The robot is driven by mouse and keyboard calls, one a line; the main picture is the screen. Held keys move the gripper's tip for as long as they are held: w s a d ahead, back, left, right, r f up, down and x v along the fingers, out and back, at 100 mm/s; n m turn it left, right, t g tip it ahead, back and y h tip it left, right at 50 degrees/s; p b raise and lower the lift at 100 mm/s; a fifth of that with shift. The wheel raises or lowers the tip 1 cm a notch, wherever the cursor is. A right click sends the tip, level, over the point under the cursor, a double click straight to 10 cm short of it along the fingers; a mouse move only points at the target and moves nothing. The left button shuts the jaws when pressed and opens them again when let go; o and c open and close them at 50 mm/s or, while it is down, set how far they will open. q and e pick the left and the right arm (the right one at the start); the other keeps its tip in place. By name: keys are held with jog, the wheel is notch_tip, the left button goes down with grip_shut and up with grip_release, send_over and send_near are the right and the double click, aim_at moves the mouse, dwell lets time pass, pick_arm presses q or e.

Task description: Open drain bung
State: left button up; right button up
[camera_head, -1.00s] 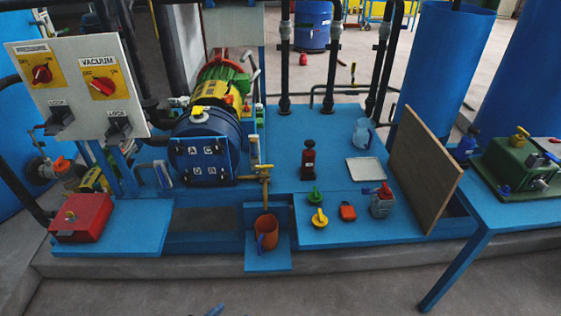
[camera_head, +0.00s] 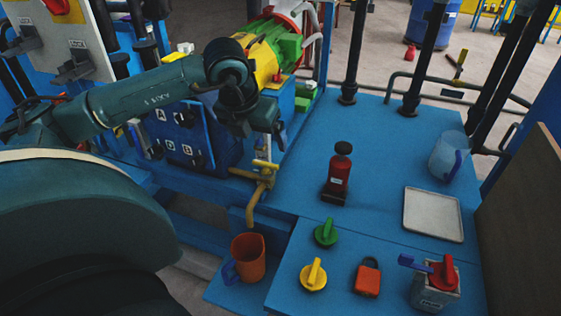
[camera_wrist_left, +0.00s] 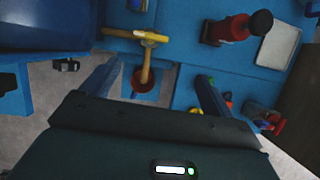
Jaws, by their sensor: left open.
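A brass drain pipe with a yellow T-shaped handle (camera_head: 265,166) sticks out at the front of the blue machine, above an orange jug (camera_head: 249,258). The handle also shows in the left wrist view (camera_wrist_left: 150,36), ahead of my fingers and left of the picture's middle. I cannot tell which part is the drain bung. My left gripper (camera_head: 270,138) points down just above and behind the handle in the head view. In the left wrist view my left gripper (camera_wrist_left: 157,88) is open, its two blue fingers wide apart with nothing held. My right gripper is not in view.
Green (camera_head: 326,232) and yellow (camera_head: 314,275) knobs, an orange padlock-like item (camera_head: 367,277) and a red-topped container (camera_head: 436,284) stand on the front right platform. A dark red bottle (camera_head: 339,172), a white tray (camera_head: 433,214) and a clear jug (camera_head: 448,155) are behind.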

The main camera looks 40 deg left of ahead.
aim_at(265, 163)
pick_arm(q)
jog(key=shift+y, duration=0.4)
jog(key=x, duration=0.4)
jog(key=a+b+x, duration=0.1)
jog(key=x, duration=0.7)
jog(key=shift+w+a+f+b, duration=0.25)
jog(key=shift+b, duration=0.15)
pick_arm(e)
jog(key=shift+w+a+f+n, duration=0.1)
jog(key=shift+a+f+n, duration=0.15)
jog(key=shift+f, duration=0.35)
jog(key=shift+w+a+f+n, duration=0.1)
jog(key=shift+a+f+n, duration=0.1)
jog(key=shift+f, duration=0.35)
pick_arm(q)
jog(key=shift+c, duration=0.4)
jog(key=c, duration=0.9)
